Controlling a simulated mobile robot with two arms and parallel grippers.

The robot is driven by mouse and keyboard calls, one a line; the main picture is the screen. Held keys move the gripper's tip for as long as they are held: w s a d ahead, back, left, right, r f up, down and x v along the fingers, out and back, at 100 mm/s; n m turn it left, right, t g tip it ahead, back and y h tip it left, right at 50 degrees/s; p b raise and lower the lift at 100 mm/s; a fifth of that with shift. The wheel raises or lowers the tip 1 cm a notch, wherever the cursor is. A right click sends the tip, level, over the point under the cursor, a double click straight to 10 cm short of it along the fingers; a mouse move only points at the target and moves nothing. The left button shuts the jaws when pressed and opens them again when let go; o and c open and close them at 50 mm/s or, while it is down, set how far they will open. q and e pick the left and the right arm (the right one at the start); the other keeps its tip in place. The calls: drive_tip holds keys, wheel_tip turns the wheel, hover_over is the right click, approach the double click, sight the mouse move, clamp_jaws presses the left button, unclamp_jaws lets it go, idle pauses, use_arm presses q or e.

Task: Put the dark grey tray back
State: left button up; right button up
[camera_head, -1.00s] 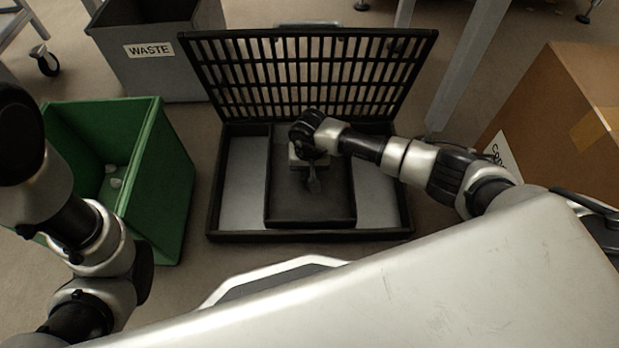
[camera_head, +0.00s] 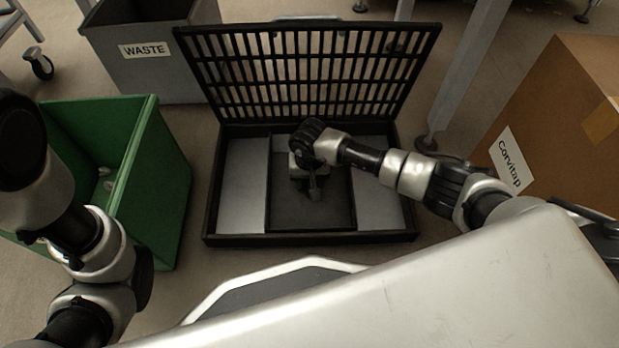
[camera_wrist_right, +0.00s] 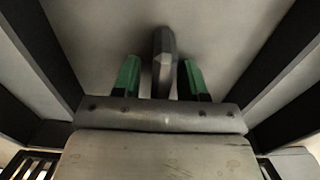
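The dark grey tray (camera_head: 330,209) lies in the middle of a black case (camera_head: 310,239), between two light grey panels. It looks level. My right gripper (camera_head: 314,190) is low over the tray's middle. In the right wrist view my right gripper's green-tipped fingers (camera_wrist_right: 160,80) stand apart, one on each side of a dark upright grip (camera_wrist_right: 163,50), with a gap showing on both sides. Dark walls flank the light-looking floor there. My left arm shows at the left, but its gripper is out of view.
The case's grid lid (camera_head: 305,75) stands open at the back. A green bin (camera_head: 150,190) is to the left, a grey waste bin (camera_head: 150,75) behind it. A cardboard box (camera_head: 560,125) and a table leg (camera_head: 465,75) are on the right.

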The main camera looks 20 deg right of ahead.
drive_tip(key=shift+r, duration=0.15)
wheel_tip(320, 180, up, 12)
drive_tip(key=p, duration=0.9)
